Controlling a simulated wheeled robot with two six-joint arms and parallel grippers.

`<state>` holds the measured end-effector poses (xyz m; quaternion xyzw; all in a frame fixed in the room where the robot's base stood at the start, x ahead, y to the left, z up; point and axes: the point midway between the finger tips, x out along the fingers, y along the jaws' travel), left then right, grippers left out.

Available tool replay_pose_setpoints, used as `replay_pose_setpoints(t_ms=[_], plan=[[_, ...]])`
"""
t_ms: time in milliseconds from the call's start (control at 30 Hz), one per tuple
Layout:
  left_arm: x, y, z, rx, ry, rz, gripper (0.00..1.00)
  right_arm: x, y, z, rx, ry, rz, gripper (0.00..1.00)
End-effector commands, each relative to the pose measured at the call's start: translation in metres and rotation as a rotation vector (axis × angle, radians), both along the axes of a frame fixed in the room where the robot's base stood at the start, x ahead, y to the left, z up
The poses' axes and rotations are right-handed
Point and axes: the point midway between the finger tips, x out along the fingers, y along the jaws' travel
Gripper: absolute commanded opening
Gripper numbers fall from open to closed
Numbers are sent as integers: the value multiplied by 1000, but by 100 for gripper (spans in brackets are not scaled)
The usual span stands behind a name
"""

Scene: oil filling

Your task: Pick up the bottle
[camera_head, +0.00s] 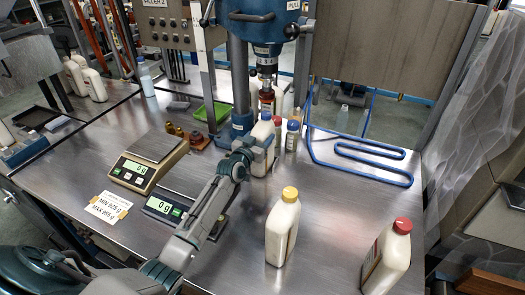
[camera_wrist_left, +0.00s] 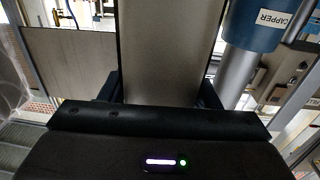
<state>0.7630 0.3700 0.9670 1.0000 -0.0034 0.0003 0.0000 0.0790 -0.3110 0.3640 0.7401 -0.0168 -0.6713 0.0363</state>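A cream bottle with a blue cap (camera_head: 263,130) stands upright near the capper column. My left gripper (camera_head: 257,151) is at its side, with its fingers around the body. In the left wrist view a broad beige bottle face (camera_wrist_left: 168,50) fills the space between the two dark fingers (camera_wrist_left: 160,92). My gripper looks shut on this bottle. Whether its base touches the table is hard to tell. A cream bottle with a yellow cap (camera_head: 282,230) and one with a red cap (camera_head: 388,258) stand at the front. My right gripper is not in view.
Two scales, a gold one (camera_head: 150,160) and a dark one (camera_head: 166,208), both reading 0 g, lie left of my arm. More small bottles (camera_head: 292,135) stand behind the held one. A blue tube frame (camera_head: 370,160) lies at right.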

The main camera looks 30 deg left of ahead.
Motion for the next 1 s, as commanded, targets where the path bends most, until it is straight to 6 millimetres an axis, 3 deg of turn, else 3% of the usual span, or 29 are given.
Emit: replay_pose_setpoints(t_ms=[33,200,233,667,967,1000], plan=[[0,0,0,0,0,0,35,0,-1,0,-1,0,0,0],[0,0,0,0,0,0,1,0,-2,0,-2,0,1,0],[0,0,0,0,0,0,0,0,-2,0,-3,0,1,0],[1,1,8,1,-6,0,0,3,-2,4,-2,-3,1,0],[9,4,39,3,-7,1,0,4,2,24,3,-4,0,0],[8,3,27,2,-17,2,0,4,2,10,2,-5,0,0]])
